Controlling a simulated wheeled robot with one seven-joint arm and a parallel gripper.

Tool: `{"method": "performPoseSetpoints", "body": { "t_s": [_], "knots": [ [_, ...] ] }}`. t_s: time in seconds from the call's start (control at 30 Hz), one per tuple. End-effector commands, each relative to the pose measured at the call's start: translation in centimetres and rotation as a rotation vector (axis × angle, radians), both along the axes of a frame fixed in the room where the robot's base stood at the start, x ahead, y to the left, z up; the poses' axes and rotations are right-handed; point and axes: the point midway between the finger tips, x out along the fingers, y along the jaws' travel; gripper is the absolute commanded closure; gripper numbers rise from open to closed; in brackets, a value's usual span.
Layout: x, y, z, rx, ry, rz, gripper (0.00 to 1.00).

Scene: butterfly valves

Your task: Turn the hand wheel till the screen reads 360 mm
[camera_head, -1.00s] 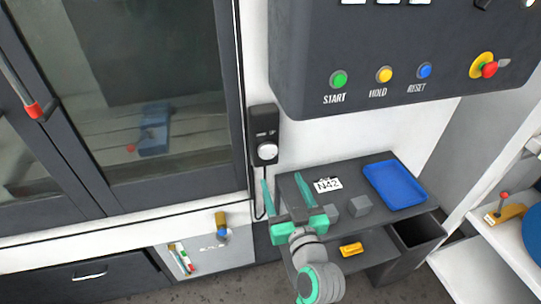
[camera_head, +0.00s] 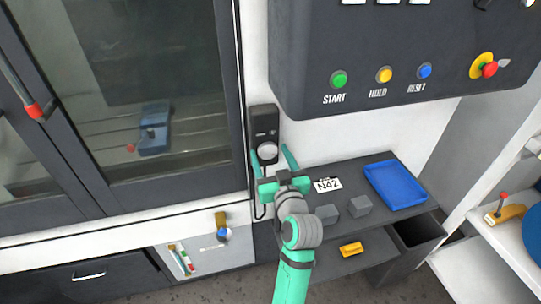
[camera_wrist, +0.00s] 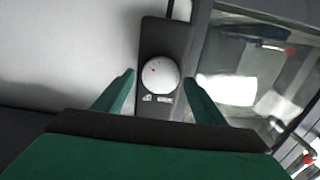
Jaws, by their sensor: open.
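The hand wheel (camera_head: 267,151) is a round white knob on a dark pendant box (camera_head: 263,118) that hangs on the white wall beside the machine door.
The control panel overhangs the pendant's right. Below it a grey shelf (camera_head: 350,175) holds a blue tray (camera_head: 396,185), an N42 card (camera_head: 327,185) and grey blocks (camera_head: 360,206). The glazed machine door (camera_head: 160,100) stands at the left.

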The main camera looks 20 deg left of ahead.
Motion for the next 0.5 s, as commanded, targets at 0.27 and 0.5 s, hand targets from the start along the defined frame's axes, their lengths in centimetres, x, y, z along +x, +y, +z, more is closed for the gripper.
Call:
{"method": "performPoseSetpoints", "body": {
  "t_s": [0.27, 0.5],
  "knots": [
    [0.09, 0.06, 0.02, 0.001, -0.001, 0.000, 0.36],
    [0.09, 0.05, 0.03, 0.001, -0.001, 0.000, 0.76]
  ]
}}
